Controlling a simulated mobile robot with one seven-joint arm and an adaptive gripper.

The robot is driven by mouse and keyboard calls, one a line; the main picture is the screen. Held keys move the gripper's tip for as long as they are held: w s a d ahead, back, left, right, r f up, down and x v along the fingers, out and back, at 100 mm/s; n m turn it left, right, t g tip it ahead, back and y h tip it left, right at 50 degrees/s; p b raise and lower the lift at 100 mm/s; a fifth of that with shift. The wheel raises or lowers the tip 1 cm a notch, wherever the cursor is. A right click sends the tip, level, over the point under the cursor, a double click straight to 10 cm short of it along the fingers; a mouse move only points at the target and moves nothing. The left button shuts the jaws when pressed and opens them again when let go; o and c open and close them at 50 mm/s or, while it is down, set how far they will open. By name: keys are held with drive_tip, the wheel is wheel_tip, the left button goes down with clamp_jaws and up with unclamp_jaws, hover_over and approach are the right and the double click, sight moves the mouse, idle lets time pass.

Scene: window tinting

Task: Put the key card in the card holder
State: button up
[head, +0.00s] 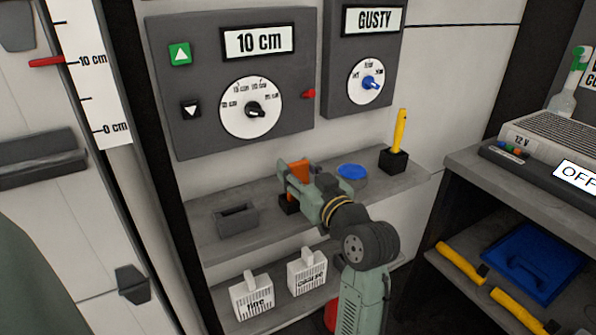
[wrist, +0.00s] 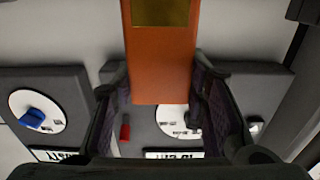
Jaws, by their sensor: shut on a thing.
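My gripper (head: 303,184) is above the middle of the upper shelf, shut on the orange key card (head: 299,168). In the wrist view the card (wrist: 162,75) stands out between the two fingers of the gripper (wrist: 163,90), with a gold patch at the picture's top. A small black block (head: 288,206) shows just below the card. I cannot tell whether the card touches it or is in it. A grey slotted box (head: 237,219), which looks like the card holder, stands on the shelf to the left, apart from the card. Its slot looks empty.
A blue round lid (head: 352,172) and a yellow tool (head: 400,130) in a black block stand on the shelf (head: 205,239) to the right. Control panels (head: 200,130) with dials are on the wall behind. Two labelled boxes (head: 252,300) stand on the lower shelf.

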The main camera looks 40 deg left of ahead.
drive_tip(key=shift+f, duration=0.6)
drive_tip(key=shift+f, duration=0.2)
drive_tip(key=o, duration=1.2)
drive_tip(key=shift+c, duration=0.2)
drive_tip(key=shift+r, duration=0.15)
drive_tip(key=shift+d+r, duration=0.15)
drive_tip(key=p+v, duration=0.3)
drive_tip(key=v, duration=0.8)
drive_tip(key=shift+s+d+p, duration=0.2)
drive_tip(key=shift+d+p, duration=0.15)
